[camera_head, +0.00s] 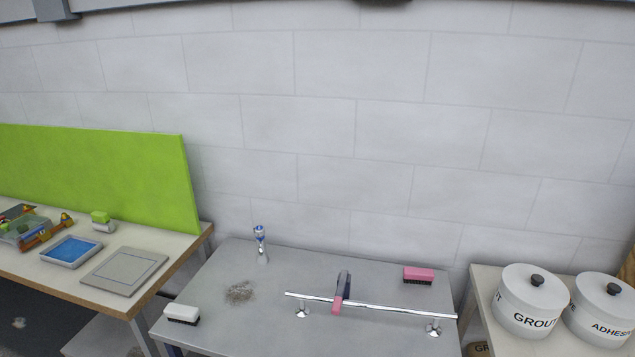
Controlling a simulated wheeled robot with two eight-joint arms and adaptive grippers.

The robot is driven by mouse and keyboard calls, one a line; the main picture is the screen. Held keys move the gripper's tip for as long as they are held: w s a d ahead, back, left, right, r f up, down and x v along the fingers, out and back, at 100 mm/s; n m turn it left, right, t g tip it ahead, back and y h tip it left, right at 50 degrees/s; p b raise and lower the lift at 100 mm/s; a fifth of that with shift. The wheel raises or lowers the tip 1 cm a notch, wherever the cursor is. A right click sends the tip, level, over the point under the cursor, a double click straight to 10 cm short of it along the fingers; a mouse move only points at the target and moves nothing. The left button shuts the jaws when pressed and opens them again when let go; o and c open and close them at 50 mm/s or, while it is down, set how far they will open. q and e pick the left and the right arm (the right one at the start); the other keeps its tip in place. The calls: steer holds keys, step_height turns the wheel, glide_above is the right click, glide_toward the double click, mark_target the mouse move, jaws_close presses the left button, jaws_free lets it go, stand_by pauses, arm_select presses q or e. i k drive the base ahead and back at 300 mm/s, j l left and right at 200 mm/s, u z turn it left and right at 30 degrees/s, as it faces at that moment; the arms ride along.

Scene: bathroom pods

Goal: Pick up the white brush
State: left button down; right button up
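The white brush (182,313) has a white block top and dark bristles. It lies bristles down near the front left corner of the grey table (225,329) in the head view. Nothing touches it. Neither of my grippers shows in this view.
On the grey table are a dark debris patch (239,292), a small blue-and-white bottle (260,243), a chrome bar (385,307) with a pink-and-dark item (341,291) on it, and a pink brush (418,275). White canisters (529,302) stand right. A cluttered bench (196,243) stands left.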

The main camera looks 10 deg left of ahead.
mark_target(176, 312)
steer(key=u, duration=1.35)
